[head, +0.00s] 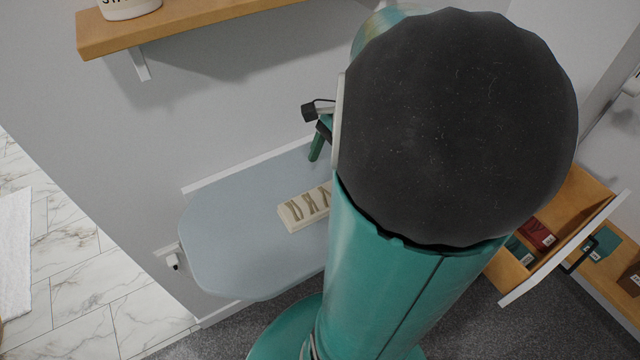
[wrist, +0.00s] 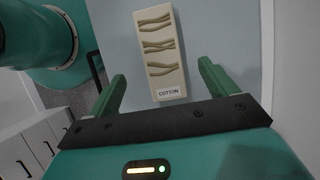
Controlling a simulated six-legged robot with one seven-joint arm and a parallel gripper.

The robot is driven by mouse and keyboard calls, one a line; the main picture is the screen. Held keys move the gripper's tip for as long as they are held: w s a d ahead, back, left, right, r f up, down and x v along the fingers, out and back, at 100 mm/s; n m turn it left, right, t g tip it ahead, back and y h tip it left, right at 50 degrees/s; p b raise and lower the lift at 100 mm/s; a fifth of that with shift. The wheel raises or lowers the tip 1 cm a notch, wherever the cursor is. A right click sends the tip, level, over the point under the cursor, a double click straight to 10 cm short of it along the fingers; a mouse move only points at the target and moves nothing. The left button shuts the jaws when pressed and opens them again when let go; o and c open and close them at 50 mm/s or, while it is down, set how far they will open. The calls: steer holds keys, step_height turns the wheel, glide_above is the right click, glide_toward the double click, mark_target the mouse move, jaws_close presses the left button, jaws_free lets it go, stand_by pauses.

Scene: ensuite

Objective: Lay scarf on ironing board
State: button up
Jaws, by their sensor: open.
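The ironing board (head: 235,235) is a pale blue-grey surface along the wall. In the head view only a green finger (head: 317,146) shows above the board, beyond the scarf.
A wooden shelf (head: 190,22) with a white pot (head: 128,8) juts from the wall above the board. An open drawer (head: 560,235) at the right holds folded items, including a red one (head: 538,235). A socket with a plug (head: 172,258) is by the board's left end.

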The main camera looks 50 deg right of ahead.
steer(key=w+a+r+n+t+h, duration=0.1)
steer(key=a+r+n, duration=0.3)
steer(key=a+n, duration=0.6)
steer(key=w+a+r+n+t+h, duration=0.1)
steer(key=a+r+n+t+h, duration=0.2)
steer(key=a+n, duration=0.8)
steer(key=shift+w+a+r, duration=0.2)
steer(key=shift+a+r, duration=0.35)
steer(key=shift+r, duration=0.3)
